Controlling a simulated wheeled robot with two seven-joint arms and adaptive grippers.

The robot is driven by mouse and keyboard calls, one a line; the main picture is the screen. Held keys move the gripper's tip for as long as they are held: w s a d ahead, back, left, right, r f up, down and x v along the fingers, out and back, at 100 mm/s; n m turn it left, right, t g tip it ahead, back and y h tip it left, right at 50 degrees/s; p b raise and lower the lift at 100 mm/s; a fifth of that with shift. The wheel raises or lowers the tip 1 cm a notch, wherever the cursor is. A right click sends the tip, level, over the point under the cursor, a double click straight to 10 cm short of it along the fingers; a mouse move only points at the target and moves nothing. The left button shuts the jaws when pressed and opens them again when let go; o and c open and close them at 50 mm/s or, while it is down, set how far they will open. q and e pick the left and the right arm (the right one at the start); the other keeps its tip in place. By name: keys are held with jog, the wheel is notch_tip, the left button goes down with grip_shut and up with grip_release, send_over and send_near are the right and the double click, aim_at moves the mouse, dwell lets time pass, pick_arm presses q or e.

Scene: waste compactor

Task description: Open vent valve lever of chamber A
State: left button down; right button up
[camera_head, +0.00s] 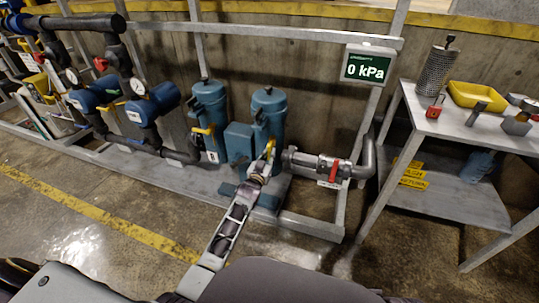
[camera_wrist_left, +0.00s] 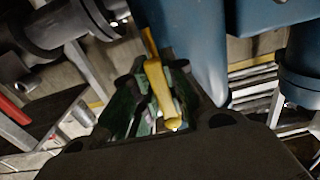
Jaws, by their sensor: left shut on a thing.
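Two blue-green cylindrical chambers stand side by side on a grey skid in the head view, a left one (camera_head: 209,103) and a right one (camera_head: 268,108). I cannot read which is A. A yellow lever (camera_head: 270,149) sits low on the front of the right chamber. My left gripper (camera_head: 264,160) is shut on this lever. In the left wrist view the lever (camera_wrist_left: 157,82) runs down between the fingers of my left gripper (camera_wrist_left: 153,98). The fingers hide part of it. Another yellow lever (camera_head: 203,131) is on the left chamber. My right gripper is not in view.
A pipe with a red-handled valve (camera_head: 333,171) lies right of the chambers. A display (camera_head: 368,66) reads 0 kPa. A grey table (camera_head: 440,122) with a yellow tray (camera_head: 476,95) stands at right. Blue gauged units (camera_head: 153,103) are at left. The front floor is clear.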

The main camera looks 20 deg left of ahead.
pick_arm(q)
jog(key=shift+d, duration=0.1)
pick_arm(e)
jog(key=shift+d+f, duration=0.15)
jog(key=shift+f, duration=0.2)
pick_arm(q)
jog(key=c, duration=1.4)
grip_release()
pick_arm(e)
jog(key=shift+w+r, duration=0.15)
pick_arm(q)
jog(key=shift+s, duration=0.15)
jog(key=shift+s+a, duration=0.2)
jog(key=shift+s, duration=5.65)
